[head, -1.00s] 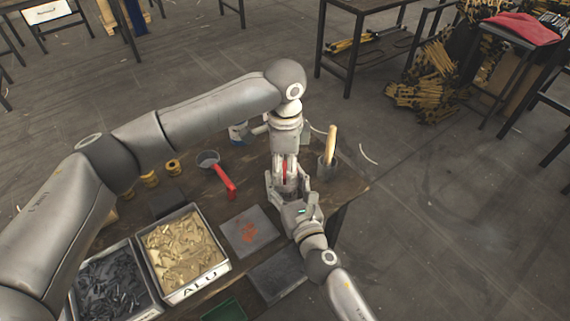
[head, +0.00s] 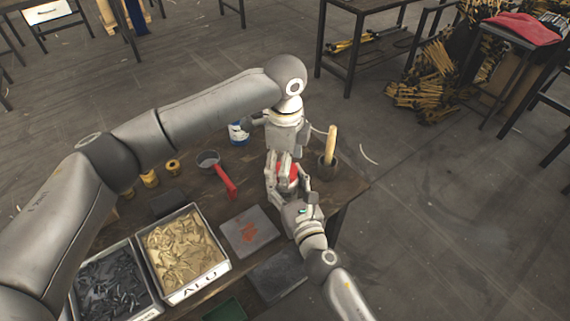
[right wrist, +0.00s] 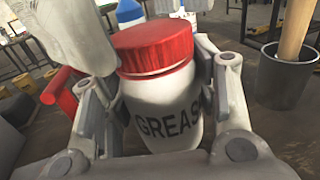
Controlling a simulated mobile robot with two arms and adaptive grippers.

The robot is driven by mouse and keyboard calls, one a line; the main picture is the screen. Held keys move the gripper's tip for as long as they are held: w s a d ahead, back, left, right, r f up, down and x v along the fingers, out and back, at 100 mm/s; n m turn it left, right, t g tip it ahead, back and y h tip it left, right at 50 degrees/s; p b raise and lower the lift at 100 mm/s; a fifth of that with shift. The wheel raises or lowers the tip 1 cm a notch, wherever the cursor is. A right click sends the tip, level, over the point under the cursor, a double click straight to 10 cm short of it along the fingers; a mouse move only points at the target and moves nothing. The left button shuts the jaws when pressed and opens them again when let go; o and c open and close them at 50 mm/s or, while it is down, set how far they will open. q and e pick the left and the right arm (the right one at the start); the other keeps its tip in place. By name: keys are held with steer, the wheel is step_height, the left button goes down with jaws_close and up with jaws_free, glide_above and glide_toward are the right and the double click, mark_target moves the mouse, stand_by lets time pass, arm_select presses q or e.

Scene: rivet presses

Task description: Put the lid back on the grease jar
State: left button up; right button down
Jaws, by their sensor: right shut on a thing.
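The white grease jar (right wrist: 165,108), with GREASE in dark letters, stands between the fingers of my right gripper (right wrist: 165,120), which is shut on its body. The red lid (right wrist: 153,47) sits on the jar's mouth, with a dark line under its rim; I cannot tell whether it is fully seated. In the head view the lid (head: 288,172) shows between the grippers. My right gripper (head: 283,187) comes from below. My left gripper (head: 287,150) is above and behind the lid; its pale part fills the wrist view's upper left. Its fingers are not clear.
A dark pot with a wooden handle (head: 328,168) stands close right of the grippers. A red-handled scoop (head: 225,178) and a blue and white container (head: 238,132) are left. Grey plates (head: 250,232) and part bins (head: 183,295) lie in front and left.

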arm_select(q)
step_height(320, 180, up, 11)
stand_by(0.3)
steer(key=shift+r, duration=0.1)
arm_select(e)
steer(key=shift+c, duration=2.4)
jaws_free()
steer(key=v, duration=1.2)
